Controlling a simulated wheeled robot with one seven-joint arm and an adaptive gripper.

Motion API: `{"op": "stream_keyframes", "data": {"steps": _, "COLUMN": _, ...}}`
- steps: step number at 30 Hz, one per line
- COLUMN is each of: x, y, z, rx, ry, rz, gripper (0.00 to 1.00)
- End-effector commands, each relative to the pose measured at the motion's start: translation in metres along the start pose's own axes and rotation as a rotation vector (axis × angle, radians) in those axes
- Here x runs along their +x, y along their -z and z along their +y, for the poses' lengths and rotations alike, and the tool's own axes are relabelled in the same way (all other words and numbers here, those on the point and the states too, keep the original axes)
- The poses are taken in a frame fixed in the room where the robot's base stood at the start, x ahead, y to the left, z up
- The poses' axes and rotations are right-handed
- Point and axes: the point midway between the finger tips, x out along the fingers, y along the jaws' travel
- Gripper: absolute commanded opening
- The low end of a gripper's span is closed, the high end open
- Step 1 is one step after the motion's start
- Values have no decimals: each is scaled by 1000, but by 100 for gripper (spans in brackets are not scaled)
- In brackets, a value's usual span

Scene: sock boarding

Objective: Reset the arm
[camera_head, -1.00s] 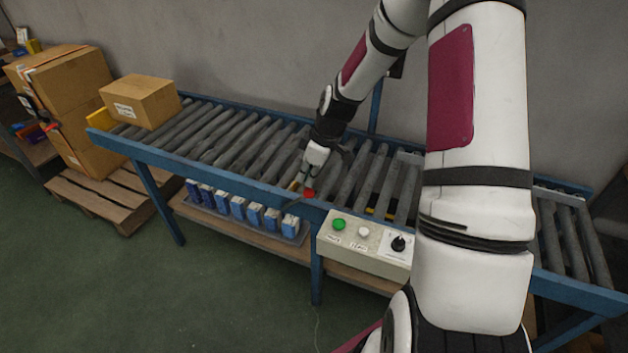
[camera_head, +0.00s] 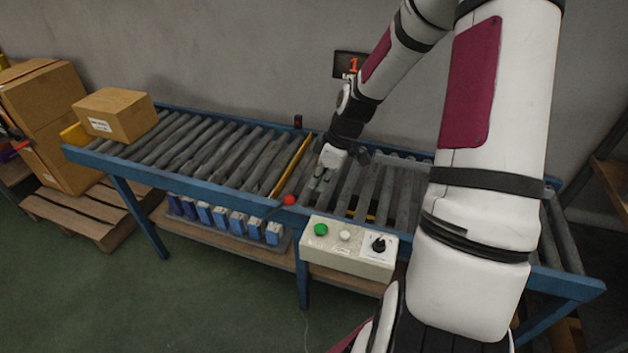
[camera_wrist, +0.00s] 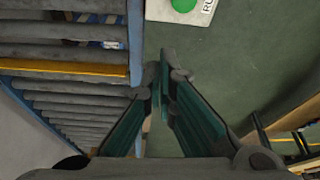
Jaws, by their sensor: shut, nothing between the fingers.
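My arm covers part of the conveyor's right side in the head view.
A control box (camera_head: 350,250) with green and white buttons and a black knob sits at the front rail. A red ball-shaped knob (camera_head: 290,200) stands left of it. A cardboard box (camera_head: 115,115) rests on the conveyor's left end. Blue cartons (camera_head: 220,217) line the shelf below.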

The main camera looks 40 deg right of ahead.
Motion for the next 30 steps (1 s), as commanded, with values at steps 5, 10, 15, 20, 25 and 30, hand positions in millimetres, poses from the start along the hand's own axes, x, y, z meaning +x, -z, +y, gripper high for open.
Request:
{"op": "stream_keyframes", "data": {"steps": 5, "x": 0, "y": 0, "z": 0, "rx": 0, "ry": 0, "rz": 0, "gripper": 0}}
{"op": "stream_keyframes", "data": {"steps": 10, "x": 0, "y": 0, "z": 0, "rx": 0, "ry": 0, "rz": 0, "gripper": 0}}
{"op": "stream_keyframes", "data": {"steps": 15, "x": -3, "y": 2, "z": -2, "rx": 0, "ry": -1, "rz": -7, "gripper": 0}}
{"op": "stream_keyframes", "data": {"steps": 20, "x": -26, "y": 14, "z": -16, "rx": 20, "ry": -20, "rz": -58, "gripper": 0}}
{"op": "stream_keyframes", "data": {"steps": 25, "x": -71, "y": 34, "z": -48, "rx": 84, "ry": -70, "rz": -135, "gripper": 0}}
{"op": "stream_keyframes", "data": {"steps": 30, "x": -117, "y": 50, "z": -85, "rx": 172, "ry": -140, "rz": -176, "gripper": 0}}
